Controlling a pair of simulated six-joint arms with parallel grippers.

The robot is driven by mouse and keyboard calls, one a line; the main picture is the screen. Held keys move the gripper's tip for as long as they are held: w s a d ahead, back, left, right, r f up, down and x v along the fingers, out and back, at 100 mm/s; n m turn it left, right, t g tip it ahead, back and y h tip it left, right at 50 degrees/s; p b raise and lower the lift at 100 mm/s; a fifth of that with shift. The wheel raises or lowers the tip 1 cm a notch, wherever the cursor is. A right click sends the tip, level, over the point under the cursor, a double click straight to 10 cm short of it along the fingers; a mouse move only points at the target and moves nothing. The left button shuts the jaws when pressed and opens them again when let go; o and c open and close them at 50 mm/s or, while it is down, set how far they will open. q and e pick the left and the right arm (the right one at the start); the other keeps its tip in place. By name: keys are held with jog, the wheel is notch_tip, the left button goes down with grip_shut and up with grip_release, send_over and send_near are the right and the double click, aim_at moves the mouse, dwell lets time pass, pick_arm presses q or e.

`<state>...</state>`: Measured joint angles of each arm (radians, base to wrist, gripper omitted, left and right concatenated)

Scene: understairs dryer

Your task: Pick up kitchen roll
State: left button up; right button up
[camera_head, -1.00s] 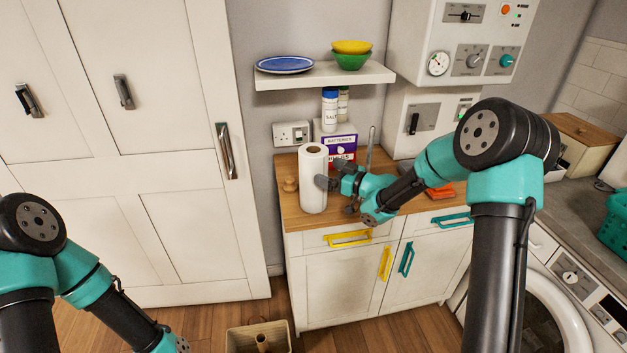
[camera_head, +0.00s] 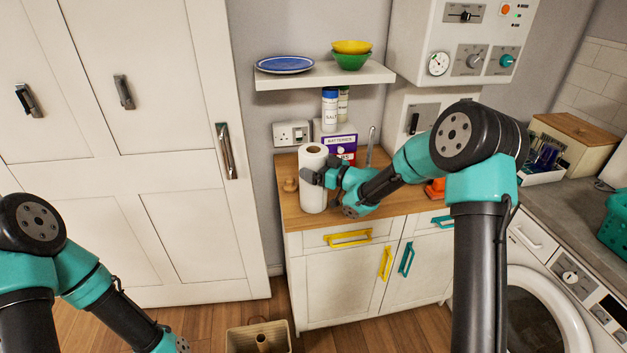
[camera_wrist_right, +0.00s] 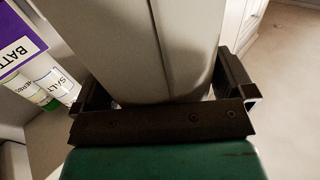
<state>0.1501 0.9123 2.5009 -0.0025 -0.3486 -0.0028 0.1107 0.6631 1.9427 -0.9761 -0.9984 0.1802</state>
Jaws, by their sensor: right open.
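The white kitchen roll (camera_head: 313,190) stands upright on the wooden top of the small cabinet in the head view. My right gripper (camera_head: 318,178) is at its right side, with its fingers reaching around the roll. In the right wrist view the kitchen roll (camera_wrist_right: 150,45) fills the space between the two open fingers of the right gripper (camera_wrist_right: 168,95). I cannot tell whether either finger touches it. My left arm shows at the lower left of the head view, but its gripper fingers are not visible.
A purple batteries box (camera_head: 341,146) and a salt container (camera_head: 330,106) stand behind the roll. A small wooden knob-like item (camera_head: 290,185) is left of it. A wall shelf (camera_head: 300,78) with a plate and bowls hangs above. A bin (camera_head: 258,338) stands on the floor.

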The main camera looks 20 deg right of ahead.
aim_at(316, 157)
jog(key=shift+c, duration=0.4)
jog(key=c, duration=0.7)
jog(key=shift+c, duration=0.3)
jog(key=shift+r, duration=0.1)
jog(key=shift+r, duration=0.25)
jog(key=shift+s+a+r, duration=0.1)
jog(key=shift+s+r, duration=0.15)
jog(key=shift+r, duration=0.5)
jog(key=shift+s+a+r, duration=0.1)
jog(key=shift+s+r, duration=0.1)
jog(key=shift+r, duration=0.55)
jog(key=s+a+r, duration=0.1)
jog(key=s+a, duration=0.3)
jog(key=s, duration=1)
jog(key=shift+s+r, duration=0.15)
jog(key=shift+s, duration=0.1)
